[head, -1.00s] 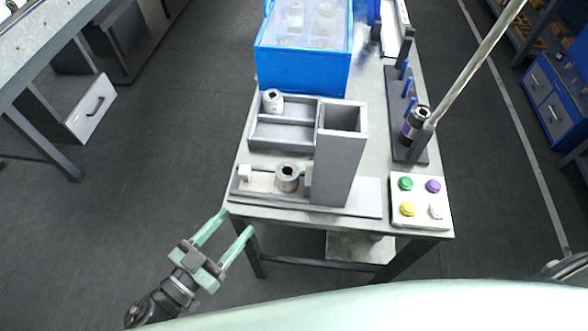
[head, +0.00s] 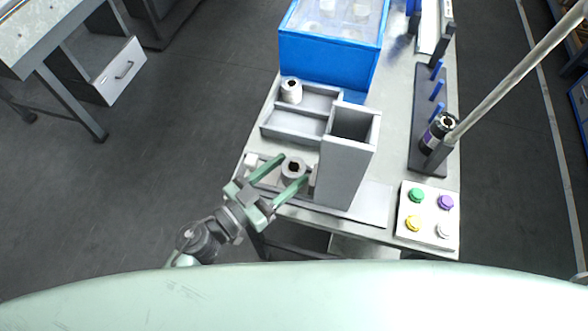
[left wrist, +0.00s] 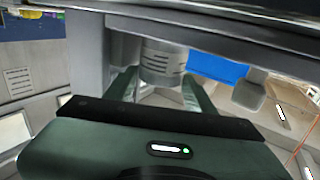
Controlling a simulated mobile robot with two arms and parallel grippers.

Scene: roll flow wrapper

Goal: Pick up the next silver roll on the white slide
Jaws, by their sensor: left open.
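A silver roll (head: 293,168) with a dark core stands upright on the white slide (head: 251,160) at the front of the table. My left gripper (head: 292,168) is open, with one green finger on each side of this roll in the head view. In the left wrist view the roll (left wrist: 163,62) shows between and beyond the two fingers (left wrist: 166,84). I cannot tell whether the fingers touch it. Another light roll (head: 291,90) stands in the grey compartment tray behind. My right gripper is not in view.
A tall grey open box (head: 348,155) stands just right of the roll. A panel with coloured buttons (head: 428,215) is at the right front. Behind are a grey tray (head: 297,122), a blue bin (head: 328,62) and a peg rack (head: 427,115) with a slanted metal rod.

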